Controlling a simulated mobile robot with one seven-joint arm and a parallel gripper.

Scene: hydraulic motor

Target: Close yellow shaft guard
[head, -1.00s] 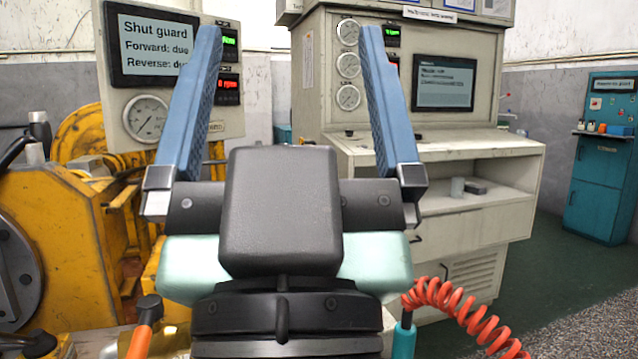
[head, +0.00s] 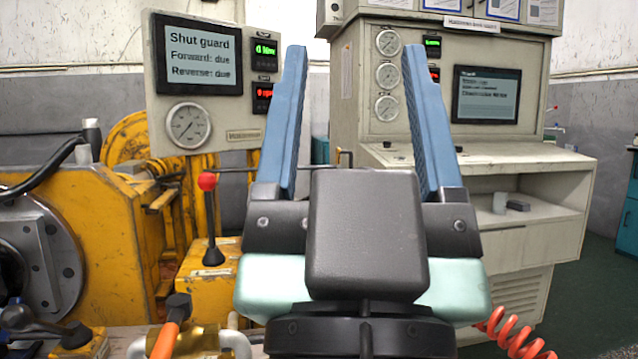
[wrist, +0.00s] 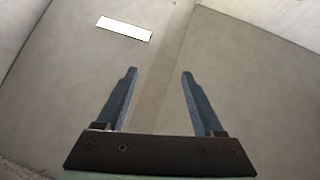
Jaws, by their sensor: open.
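A yellow curved piece (head: 122,146) stands behind the yellow machine housing (head: 85,225) at the left in the head view. It may be the raised shaft guard, but I cannot tell for sure. A panel screen (head: 200,55) above it reads "Shut guard", "Forward: due", "Reverse: due". My gripper (head: 355,50) is open and empty, its two blue fingers pointing up, to the right of the yellow machine and apart from it. In the wrist view my gripper (wrist: 159,73) has nothing between its fingers, and no guard shows there.
A red-knobbed lever (head: 207,182) stands on a yellow block left of my gripper. An orange-handled lever (head: 170,325) is at the bottom. A beige test console (head: 500,170) stands behind on the right. The wrist view shows a pale surface with a white rectangle (wrist: 124,28).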

